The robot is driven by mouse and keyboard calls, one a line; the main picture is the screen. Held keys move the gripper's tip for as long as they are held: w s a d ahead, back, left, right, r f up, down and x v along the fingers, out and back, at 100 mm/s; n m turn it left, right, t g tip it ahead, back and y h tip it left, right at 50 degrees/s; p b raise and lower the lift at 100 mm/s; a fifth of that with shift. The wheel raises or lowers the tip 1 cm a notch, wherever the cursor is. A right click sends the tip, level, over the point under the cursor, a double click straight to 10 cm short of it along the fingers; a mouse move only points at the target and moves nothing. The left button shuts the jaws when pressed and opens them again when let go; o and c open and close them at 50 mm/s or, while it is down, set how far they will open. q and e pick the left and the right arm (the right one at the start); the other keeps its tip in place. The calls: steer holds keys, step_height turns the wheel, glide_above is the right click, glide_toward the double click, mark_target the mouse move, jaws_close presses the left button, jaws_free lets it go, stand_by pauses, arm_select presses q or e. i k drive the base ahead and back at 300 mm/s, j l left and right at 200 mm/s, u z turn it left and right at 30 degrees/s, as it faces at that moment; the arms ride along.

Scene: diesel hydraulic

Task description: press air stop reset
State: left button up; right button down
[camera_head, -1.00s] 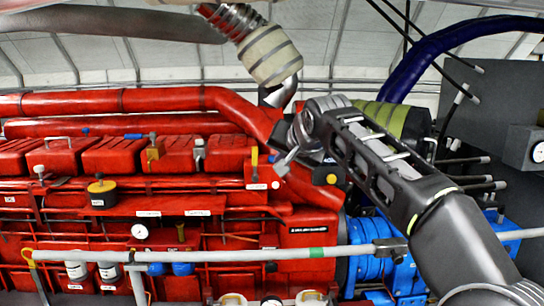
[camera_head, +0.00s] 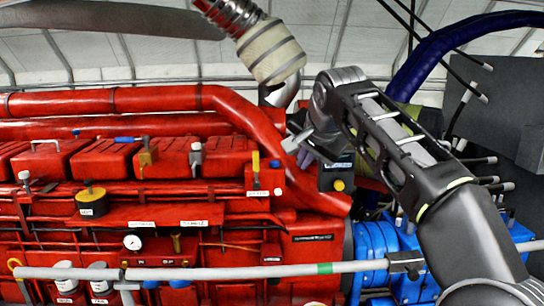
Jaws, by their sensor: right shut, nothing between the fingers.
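A black box (camera_head: 334,174) with a round yellow button (camera_head: 339,185) is fixed at the right end of the red engine. A small pale label shows above the button; I cannot read it, so I cannot confirm that this is the air stop reset. My right gripper (camera_head: 292,143) is shut and empty. It appears up and to the left of the yellow button, in front of the red pipe. I cannot tell its depth gap to the box. My left gripper is not in view.
A grey handrail (camera_head: 220,271) runs across the front of the red engine (camera_head: 210,225). Blue machinery (camera_head: 372,245) stands at the lower right and a dark grey cabinet (camera_head: 500,105) at the right. A wrapped pipe (camera_head: 271,52) hangs above my gripper.

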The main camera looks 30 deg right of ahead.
mark_target(273, 163)
steer(key=i+l, duration=0.35)
steer(key=i, duration=0.2)
steer(key=i+l, duration=0.35)
steer(key=i, duration=0.2)
